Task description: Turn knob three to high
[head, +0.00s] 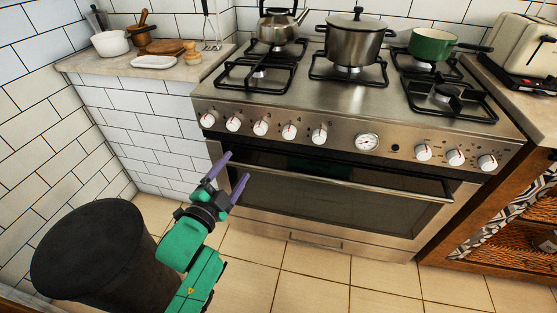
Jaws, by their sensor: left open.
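A row of white knobs with red marks runs along the steel front panel of the stove (340,152). The third knob from the left (261,128) sits between the second knob (233,124) and the fourth knob (289,132). The number labels are too small to read for certain. My left gripper (237,165) is open and empty, its purple fingers in front of the oven's left part. It appears below the left knobs and apart from them. My right gripper is not in view.
The oven handle (330,182) crosses below the knobs, close to my left fingers. A steel pot (352,45), a kettle (277,27) and a green pan (430,45) stand on the burners. A dark bin (95,250) stands at the lower left.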

